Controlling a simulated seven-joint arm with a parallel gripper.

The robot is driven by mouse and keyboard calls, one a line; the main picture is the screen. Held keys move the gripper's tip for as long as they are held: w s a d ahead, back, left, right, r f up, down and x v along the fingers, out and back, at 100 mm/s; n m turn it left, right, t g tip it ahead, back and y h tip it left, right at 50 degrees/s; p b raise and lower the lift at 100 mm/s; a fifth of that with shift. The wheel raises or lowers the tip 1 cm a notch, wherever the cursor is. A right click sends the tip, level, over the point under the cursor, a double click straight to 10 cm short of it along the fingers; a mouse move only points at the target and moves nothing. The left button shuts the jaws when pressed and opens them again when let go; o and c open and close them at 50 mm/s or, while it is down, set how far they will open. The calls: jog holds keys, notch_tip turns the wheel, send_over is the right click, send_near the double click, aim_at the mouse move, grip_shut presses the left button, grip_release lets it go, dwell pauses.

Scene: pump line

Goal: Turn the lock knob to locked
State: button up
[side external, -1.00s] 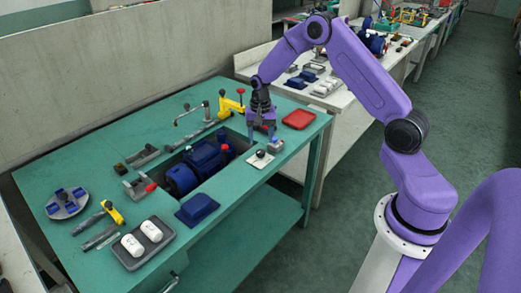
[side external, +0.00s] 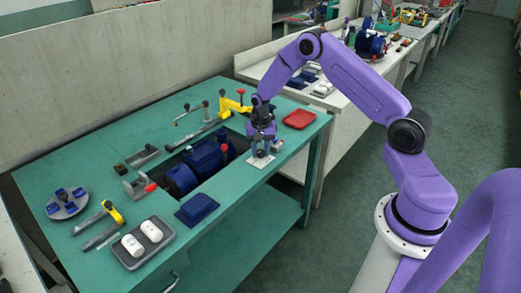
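The lock knob is a small dark knob on a white square plate (side external: 257,164) at the near right edge of the green bench's opening. My gripper (side external: 262,153) points straight down over this plate, with its fingertips low at the knob. The fingers and palm hide most of the knob, so its pointer direction does not show. I cannot tell whether the fingers touch it or stand apart around it.
A blue pump (side external: 200,167) lies in the bench opening left of my gripper. A yellow clamp (side external: 232,104) with a red tip stands behind. A grey block (side external: 277,145) sits close on the right, and a red tray (side external: 299,119) beyond it.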

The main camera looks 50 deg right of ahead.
jog(key=shift+n, duration=0.3)
jog(key=n, duration=1.3)
jog(key=shift+n, duration=2.1)
jog(key=o, duration=1)
jog(key=shift+r, duration=0.1)
